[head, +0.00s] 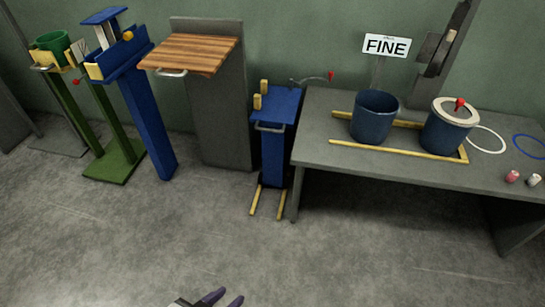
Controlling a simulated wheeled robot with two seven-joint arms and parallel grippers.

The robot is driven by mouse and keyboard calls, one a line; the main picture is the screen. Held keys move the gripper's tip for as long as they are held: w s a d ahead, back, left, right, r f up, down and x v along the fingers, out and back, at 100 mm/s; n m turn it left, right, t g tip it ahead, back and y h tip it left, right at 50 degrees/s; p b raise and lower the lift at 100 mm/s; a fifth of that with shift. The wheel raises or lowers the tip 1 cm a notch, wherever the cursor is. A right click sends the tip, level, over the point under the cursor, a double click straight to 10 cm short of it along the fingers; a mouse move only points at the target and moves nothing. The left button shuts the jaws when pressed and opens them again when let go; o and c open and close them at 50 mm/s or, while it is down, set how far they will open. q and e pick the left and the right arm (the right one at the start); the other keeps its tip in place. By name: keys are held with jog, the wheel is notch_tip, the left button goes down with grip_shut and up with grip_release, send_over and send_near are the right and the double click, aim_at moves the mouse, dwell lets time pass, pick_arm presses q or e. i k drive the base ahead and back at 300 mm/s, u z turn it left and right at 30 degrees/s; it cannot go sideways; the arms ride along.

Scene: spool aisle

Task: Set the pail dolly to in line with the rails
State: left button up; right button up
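A blue stand (274,150) with a handle bar at its front stands just left of the grey table, and it looks like the pail dolly. Two yellow floor rails (267,203) run forward from its foot, and it appears roughly lined up with them. Two short yellow posts (261,95) rise at its top left. On the table, a yellow rail frame (395,151) surrounds an open blue pail (375,117) and a blue pail with a pale lid (450,126). My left gripper (229,296) is at the bottom edge, empty, with its dark fingers apart, far from the stand. My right gripper is not in view.
A wood-topped cabinet (225,115), a tilted-looking blue post (145,115) and a green stand (112,165) are left. The front floor is clear.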

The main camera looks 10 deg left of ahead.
aim_at(276, 108)
jog(key=u, duration=0.15)
jog(key=i, duration=1.55)
jog(key=z, duration=0.1)
